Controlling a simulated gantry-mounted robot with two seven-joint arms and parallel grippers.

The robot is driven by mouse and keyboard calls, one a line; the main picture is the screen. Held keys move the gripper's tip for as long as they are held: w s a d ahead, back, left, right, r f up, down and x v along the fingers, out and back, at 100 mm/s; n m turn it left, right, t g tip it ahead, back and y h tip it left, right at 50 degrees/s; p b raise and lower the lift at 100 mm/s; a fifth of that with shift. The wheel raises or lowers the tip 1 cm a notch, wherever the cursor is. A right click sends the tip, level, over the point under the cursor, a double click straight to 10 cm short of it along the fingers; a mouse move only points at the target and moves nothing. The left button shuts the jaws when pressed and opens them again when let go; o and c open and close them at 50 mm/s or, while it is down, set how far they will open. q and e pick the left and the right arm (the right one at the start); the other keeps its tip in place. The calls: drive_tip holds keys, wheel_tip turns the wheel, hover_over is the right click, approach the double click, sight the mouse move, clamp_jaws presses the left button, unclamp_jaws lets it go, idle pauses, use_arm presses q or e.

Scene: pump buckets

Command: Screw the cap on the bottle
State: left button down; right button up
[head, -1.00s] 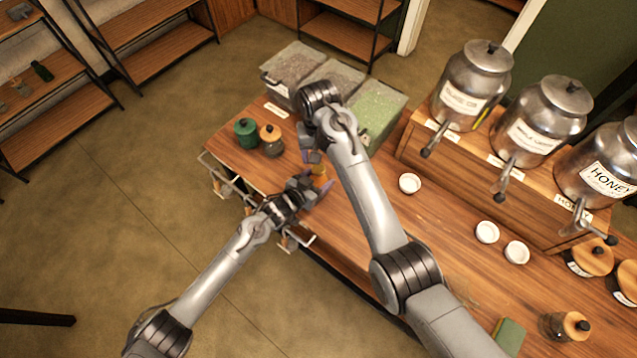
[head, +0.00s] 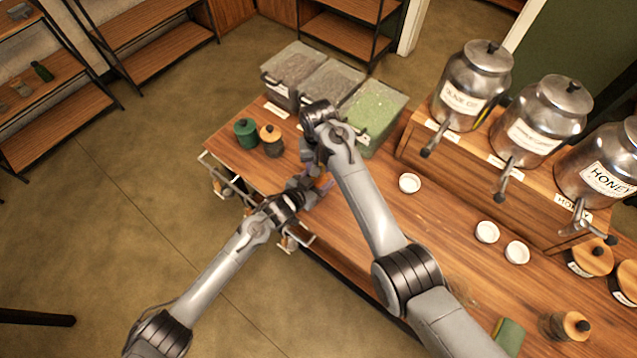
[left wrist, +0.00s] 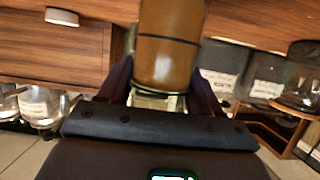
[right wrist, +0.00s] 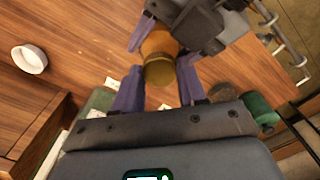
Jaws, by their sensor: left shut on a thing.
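My left gripper (head: 318,184) is shut on an amber bottle (left wrist: 168,55) over the table's left edge. In the left wrist view the bottle stands between its fingers, with a dark band across it and clear glass at its lower end. In the right wrist view the bottle's orange body (right wrist: 158,44) ends in a round, golden-brown part that looks like the cap (right wrist: 160,73). The fingers of my right gripper (right wrist: 158,84) are on either side of this end, very close to it. Whether they press on it is unclear.
A green jar (head: 245,133) and a wooden-lidded jar (head: 271,140) stand near the left corner of the table. Lidded bins (head: 365,112) are behind my right arm. White lids (head: 409,183) and metal dispensers (head: 473,85) are to the right. A metal rail (head: 230,180) runs along the left edge.

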use_arm(q)
drive_tip(key=shift+s+a+f, duration=0.15)
drive_tip(key=shift+f, duration=0.3)
use_arm(e)
drive_tip(key=c, duration=0.6)
drive_tip(key=o, duration=1.2)
wheel_tip(320, 180, up, 12)
drive_tip(key=shift+r, duration=0.1)
use_arm(q)
drive_tip(key=c, duration=0.6)
unclamp_jaws()
drive_tip(key=o, duration=0.5)
drive_tip(key=shift+r, duration=0.1)
drive_tip(key=shift+c, duration=0.2)
drive_tip(key=shift+r, duration=0.15)
